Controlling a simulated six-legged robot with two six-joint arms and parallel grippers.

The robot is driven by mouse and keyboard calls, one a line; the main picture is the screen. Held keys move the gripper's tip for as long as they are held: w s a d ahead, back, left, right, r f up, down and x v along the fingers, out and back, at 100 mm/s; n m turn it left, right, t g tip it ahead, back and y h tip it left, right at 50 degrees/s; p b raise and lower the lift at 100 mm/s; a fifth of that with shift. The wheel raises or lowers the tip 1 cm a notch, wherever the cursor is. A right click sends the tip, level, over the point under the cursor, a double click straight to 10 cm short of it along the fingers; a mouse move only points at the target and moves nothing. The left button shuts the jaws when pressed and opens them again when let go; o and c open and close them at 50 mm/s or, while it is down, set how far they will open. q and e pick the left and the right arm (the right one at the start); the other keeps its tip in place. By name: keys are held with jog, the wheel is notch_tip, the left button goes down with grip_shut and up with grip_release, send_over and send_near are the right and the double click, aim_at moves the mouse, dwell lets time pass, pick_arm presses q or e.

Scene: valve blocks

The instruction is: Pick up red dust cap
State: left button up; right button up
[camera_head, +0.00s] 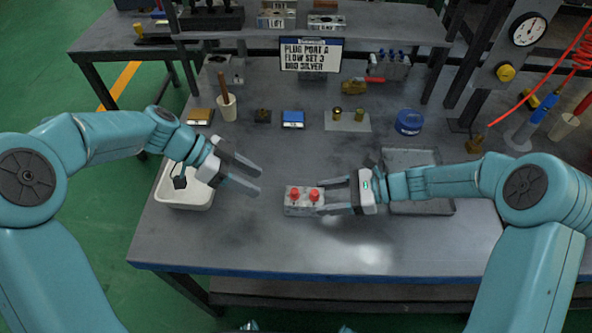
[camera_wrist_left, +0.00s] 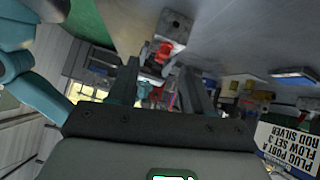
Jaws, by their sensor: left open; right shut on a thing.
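A grey valve block (camera_head: 291,208) sits on the bench with two red dust caps on top, a left one (camera_head: 295,193) and a right one (camera_head: 314,195). My right gripper (camera_head: 324,196) is shut on the block's right end. My left gripper (camera_head: 259,181) is open and empty, to the left of the block and apart from it. In the left wrist view, the block (camera_wrist_left: 175,27) and a red cap (camera_wrist_left: 163,51) show beyond the open left fingers (camera_wrist_left: 162,82). The other cap cannot be clearly told there.
A white tray (camera_head: 166,198) lies behind the left gripper and a grey tray (camera_head: 420,207) under the right arm. A sign (camera_head: 311,55) reads plug port A, flow set 3, rod silver. Small parts and a blue ring (camera_head: 409,123) line the back. The bench in front is clear.

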pick_arm(q)
jog(key=w+d+r+m+y, duration=0.1)
jog(key=d+r+m+y, duration=0.1)
jog(key=d+r+y, duration=0.65)
jog(key=y, duration=0.2)
send_over(294, 191)
jog(key=shift+t+h, duration=0.25)
jog(key=shift+t, duration=0.05)
jog(key=f, duration=0.6)
jog(key=shift+w+f, duration=0.2)
jog(key=shift+f, duration=0.1)
notch_tip(294, 191, down, 6)
jog(key=shift+s+f, duration=0.1)
jog(key=shift+s, duration=0.05)
jog(key=shift+c, duration=0.4)
grip_shut()
